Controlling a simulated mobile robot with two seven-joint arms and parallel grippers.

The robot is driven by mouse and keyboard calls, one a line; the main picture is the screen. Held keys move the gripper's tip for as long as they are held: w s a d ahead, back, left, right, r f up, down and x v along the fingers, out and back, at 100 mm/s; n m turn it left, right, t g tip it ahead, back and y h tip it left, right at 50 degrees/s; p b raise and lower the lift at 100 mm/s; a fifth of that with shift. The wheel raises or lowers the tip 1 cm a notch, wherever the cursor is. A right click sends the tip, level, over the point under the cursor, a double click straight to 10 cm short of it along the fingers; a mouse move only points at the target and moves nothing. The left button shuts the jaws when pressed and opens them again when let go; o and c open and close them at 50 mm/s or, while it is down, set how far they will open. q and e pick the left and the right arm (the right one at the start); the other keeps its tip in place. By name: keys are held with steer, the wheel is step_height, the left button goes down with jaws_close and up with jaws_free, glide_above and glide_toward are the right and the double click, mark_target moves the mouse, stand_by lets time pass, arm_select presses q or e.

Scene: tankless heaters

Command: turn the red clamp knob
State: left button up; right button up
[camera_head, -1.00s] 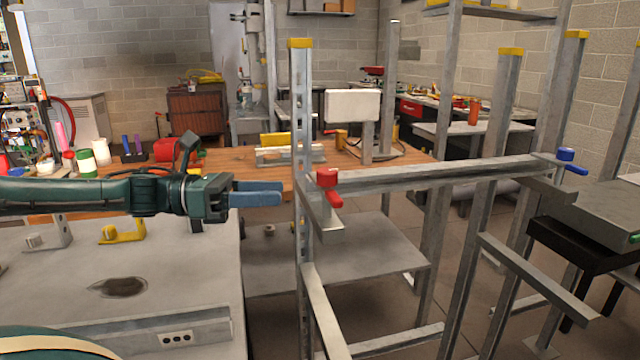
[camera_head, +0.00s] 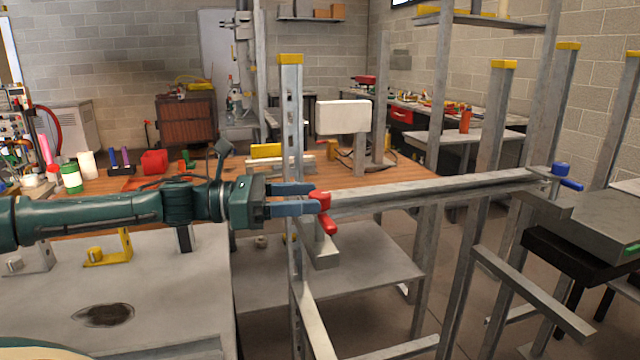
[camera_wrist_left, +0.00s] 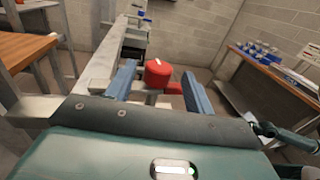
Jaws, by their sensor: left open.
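The red clamp knob (camera_head: 321,200), with a red lever (camera_head: 328,226) hanging from it, sits on a metal frame at the near end of a horizontal bar (camera_head: 430,188). My left gripper (camera_head: 318,199) is open, its blue fingers pointing right at the knob. In the left wrist view the red knob (camera_wrist_left: 158,72) shows between the two blue fingers (camera_wrist_left: 158,85), toward their tips, with room on both sides. I cannot tell whether a finger touches it. My right gripper is not in view.
A slotted metal post (camera_head: 291,110) with a yellow cap stands beside the fingers. A blue clamp knob (camera_head: 561,170) sits at the bar's far right end. A grey bench (camera_head: 170,300) lies below my left arm, and a wooden table (camera_head: 390,165) stands behind.

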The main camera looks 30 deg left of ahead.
mark_target(320, 193)
arm_select(q)
steer(key=shift+w+d+r+p, duration=0.35)
steer(key=shift+w+d+p, duration=0.15)
steer(key=shift+p, duration=0.35)
steer(key=shift+w+d+f+p, duration=0.3)
steer(key=shift+w+d+p, duration=0.3)
steer(key=shift+d+p, duration=0.15)
steer(key=shift+c, duration=0.2)
steer(key=shift+f, duration=0.1)
steer(key=c, duration=0.9)
